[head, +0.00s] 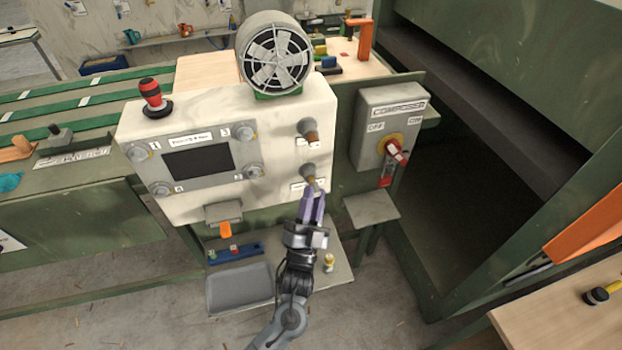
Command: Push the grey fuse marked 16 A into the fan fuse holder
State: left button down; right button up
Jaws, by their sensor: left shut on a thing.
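My left gripper (312,192) has purple fingers and is at the lower round holder (308,171) on the white control panel (273,160). It is shut on a small brownish piece (312,182) at the mouth of this holder. I cannot make out a 16 A mark, or whether this piece is the grey fuse. A matching holder (307,127) with a brown end sits above. The labels beside both holders are too small to read, so I cannot tell which is the fan's. My right gripper is out of view.
A fan (275,60) stands on the panel. Below are a blue rack (246,255) with red and green pieces, a grey tray (212,295) and a small yellow-and-silver piece (329,262) on the shelf.

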pick_arm(q)
jog(key=shift+w+a+b, duration=0.25)
jog(key=shift+w+b, duration=0.15)
jog(key=shift+w, duration=0.45)
dwell(0.8)
jog(key=c, duration=0.9)
grip_release()
